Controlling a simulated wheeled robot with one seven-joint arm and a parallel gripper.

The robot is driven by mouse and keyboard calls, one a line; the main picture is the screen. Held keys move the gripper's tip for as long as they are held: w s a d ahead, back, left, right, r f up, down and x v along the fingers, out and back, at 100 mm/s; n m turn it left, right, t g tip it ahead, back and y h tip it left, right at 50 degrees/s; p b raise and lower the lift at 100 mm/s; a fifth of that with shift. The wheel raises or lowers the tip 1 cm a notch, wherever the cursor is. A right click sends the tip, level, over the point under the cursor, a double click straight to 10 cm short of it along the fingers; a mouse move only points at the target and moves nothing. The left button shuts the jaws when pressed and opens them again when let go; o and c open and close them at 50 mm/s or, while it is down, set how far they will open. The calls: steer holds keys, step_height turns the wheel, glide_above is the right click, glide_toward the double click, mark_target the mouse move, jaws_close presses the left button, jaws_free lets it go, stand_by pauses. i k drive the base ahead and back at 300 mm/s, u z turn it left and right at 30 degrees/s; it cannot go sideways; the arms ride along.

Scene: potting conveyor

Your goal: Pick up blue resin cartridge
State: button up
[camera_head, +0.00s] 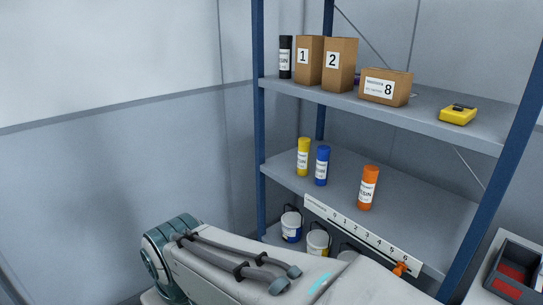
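The blue resin cartridge (322,166) stands upright on the middle shelf (425,212) of the rack. It has a blue cap and a white label. A yellow cartridge (303,157) stands close on its left, and an orange cartridge (367,188) stands to its right, nearer the front edge. My arm crosses the bottom of the view, below and in front of the shelf. My gripper is not in view.
Blue posts (258,130) frame the rack. The upper shelf (415,115) holds a black cartridge (285,58), numbered boxes (308,62) and a yellow device (458,115). A numbered scale strip (361,237) runs along the middle shelf's front. Buckets (291,227) stand below. A grey bin (519,264) is at right.

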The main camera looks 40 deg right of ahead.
mark_target(324, 152)
steer(key=z, duration=0.5)
steer(key=i, duration=0.9)
steer(key=z, duration=1.45)
steer(key=i, duration=0.5)
steer(key=z, duration=0.45)
